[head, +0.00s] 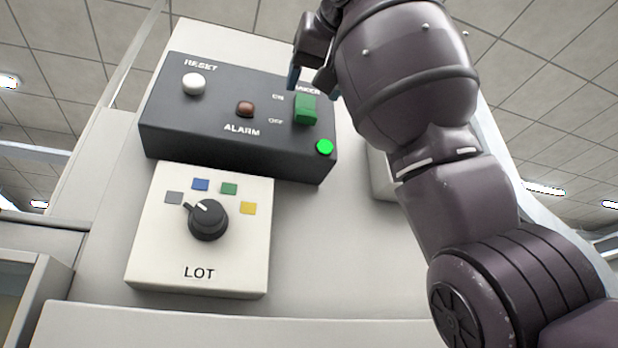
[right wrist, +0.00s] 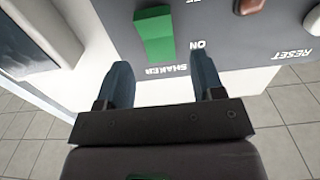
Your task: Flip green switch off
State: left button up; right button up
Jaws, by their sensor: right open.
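The green switch (head: 305,109) is a rocker on the right part of the dark control box (head: 190,135), between the labels ON above and OFF below. A round green lamp (head: 325,147) beneath it is lit. My right gripper (head: 312,82) is at the switch's upper end, by the SHAKER label, and partly covers that label. In the right wrist view, the two fingers (right wrist: 163,85) are apart with nothing between them. The green switch (right wrist: 155,35) lies just beyond the fingertips there, nearer the left finger. Contact cannot be told. My left gripper is out of view.
The box also carries a white RESET button (head: 194,83) and a brown-red ALARM button (head: 245,108). Below it is a pale LOT panel (head: 150,250) with a black knob (head: 208,220) and several coloured squares. The panel area right of the LOT box is bare.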

aim_at(306, 103)
jog(key=shift+p+x, duration=0.35)
jog(key=shift+x, duration=1.25)
jog(key=shift+c, duration=0.4)
jog(key=c, duration=0.9)
jog(key=shift+o, duration=0.2)
jog(key=shift+d+f+t+y+b, duration=0.1)
jog(key=shift+f+t+y+b, duration=0.3)
jog(key=shift+t+b, duration=0.7)
jog(key=shift+f+t+b, duration=0.15)
jog(key=shift+t+b, duration=0.45)
jog(key=shift+b, duration=0.1)
jog(key=shift+s, duration=0.1)
jog(key=o, duration=0.9)
jog(key=shift+o, duration=0.2)
